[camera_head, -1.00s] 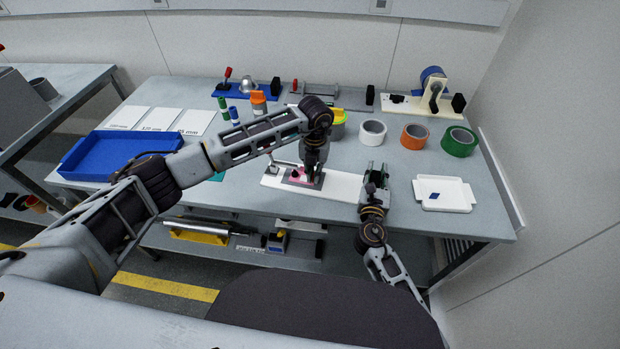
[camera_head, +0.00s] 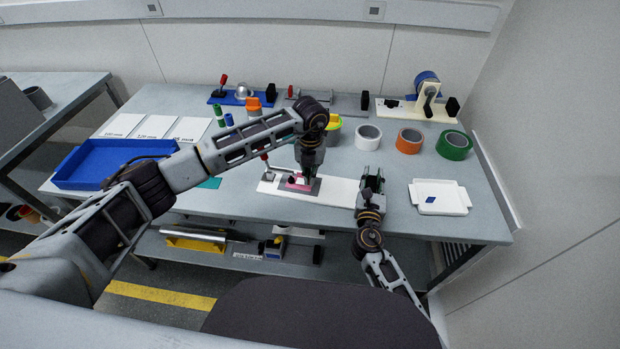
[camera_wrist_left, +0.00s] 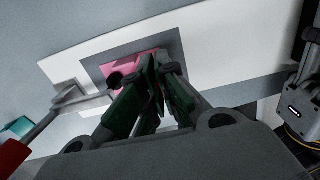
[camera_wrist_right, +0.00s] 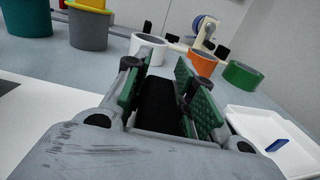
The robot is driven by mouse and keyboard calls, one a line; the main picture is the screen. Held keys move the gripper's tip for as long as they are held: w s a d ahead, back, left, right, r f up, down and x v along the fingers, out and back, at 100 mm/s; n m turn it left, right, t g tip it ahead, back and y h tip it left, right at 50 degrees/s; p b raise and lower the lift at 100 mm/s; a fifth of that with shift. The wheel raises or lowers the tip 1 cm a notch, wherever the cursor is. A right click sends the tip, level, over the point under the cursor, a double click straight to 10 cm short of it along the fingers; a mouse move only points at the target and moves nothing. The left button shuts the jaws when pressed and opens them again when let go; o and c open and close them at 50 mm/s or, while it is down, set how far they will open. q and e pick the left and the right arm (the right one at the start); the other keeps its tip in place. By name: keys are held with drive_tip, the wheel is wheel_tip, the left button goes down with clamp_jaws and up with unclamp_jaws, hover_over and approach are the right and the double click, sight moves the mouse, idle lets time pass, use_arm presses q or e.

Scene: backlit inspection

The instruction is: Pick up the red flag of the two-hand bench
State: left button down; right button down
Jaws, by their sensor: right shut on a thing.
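The white board (camera_head: 338,190) of the two-hand bench lies near the table's front edge. A flat pink-red piece (camera_head: 298,181), which I take for the red flag, lies in a grey frame on it; it also shows in the left wrist view (camera_wrist_left: 150,64). A metal lever with a red handle (camera_head: 265,157) reaches over the board, its black tip (camera_wrist_left: 113,79) at the piece. My left gripper (camera_head: 309,172) points down over the piece, its fingers close together; any grip is unclear. My right gripper (camera_head: 372,176) is shut on a black block (camera_wrist_right: 158,103) at the board's right end.
A white tray (camera_head: 455,209) with a blue chip stands at the right. Tape rolls, white (camera_head: 368,138), orange (camera_head: 409,142) and green (camera_head: 454,146), stand behind. A blue tray (camera_head: 95,178) is at the left. Other fixtures line the back of the table.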

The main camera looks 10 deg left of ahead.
use_arm(q)
wheel_tip(320, 180, up, 8)
drive_tip(key=shift+r, duration=0.15)
use_arm(e)
drive_tip(key=shift+f, duration=0.15)
idle(0.4)
use_arm(q)
drive_tip(key=shift+w, duration=0.1)
use_arm(e)
drive_tip(key=c, duration=1.1)
unclamp_jaws()
drive_tip(key=shift+r, duration=0.25)
drive_tip(key=shift+r, duration=4.8)
